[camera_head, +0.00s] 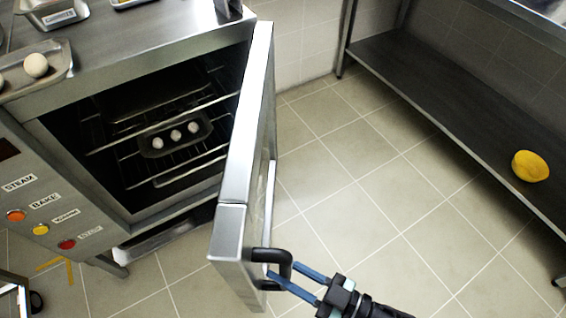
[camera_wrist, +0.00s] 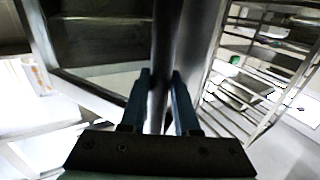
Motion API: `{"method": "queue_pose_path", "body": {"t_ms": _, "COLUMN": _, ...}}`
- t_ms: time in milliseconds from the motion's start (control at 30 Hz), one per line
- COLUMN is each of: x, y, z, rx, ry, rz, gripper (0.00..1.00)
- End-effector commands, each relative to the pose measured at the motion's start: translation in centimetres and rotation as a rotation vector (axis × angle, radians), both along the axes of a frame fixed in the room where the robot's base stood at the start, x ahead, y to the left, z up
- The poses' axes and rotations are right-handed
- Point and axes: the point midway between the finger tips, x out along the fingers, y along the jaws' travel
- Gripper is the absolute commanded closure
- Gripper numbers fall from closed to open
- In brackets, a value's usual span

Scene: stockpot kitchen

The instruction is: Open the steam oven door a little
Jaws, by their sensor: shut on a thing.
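The steam oven (camera_head: 85,130) stands at the left with its door (camera_head: 243,160) swung wide open to the right. Its dark cavity shows wire racks and a small tray (camera_head: 175,138) with white round items on it. The black door handle (camera_head: 284,262) is at the door's lower outer end. My gripper (camera_head: 288,280) has its blue fingers at the handle. In the wrist view the fingers (camera_wrist: 160,100) are on both sides of the dark handle bar (camera_wrist: 163,60), shut on it.
Metal trays, one with a white round item (camera_head: 36,65), sit on top of the oven. Tiled floor between door and shelf is clear.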

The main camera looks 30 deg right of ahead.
Motion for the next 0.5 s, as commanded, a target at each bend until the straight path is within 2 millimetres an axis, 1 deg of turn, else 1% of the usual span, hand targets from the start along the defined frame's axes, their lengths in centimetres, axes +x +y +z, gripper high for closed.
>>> {"method": "queue_pose_path", "body": {"t_ms": 133, "x": 0.08, "y": -0.24, "z": -0.13, "rx": -0.003, "ry": 0.004, "rz": -0.008, "gripper": 1.0}}
{"method": "queue_pose_path", "body": {"t_ms": 167, "x": 0.09, "y": -0.25, "z": -0.13, "rx": -0.004, "ry": 0.005, "rz": -0.009, "gripper": 0.67}}
{"method": "queue_pose_path", "body": {"t_ms": 300, "x": 0.08, "y": -0.18, "z": -0.11, "rx": -0.003, "ry": 0.004, "rz": -0.007, "gripper": 0.42}}
{"method": "queue_pose_path", "body": {"t_ms": 500, "x": 0.06, "y": -0.09, "z": -0.07, "rx": -0.002, "ry": 0.002, "rz": -0.004, "gripper": 0.41}}
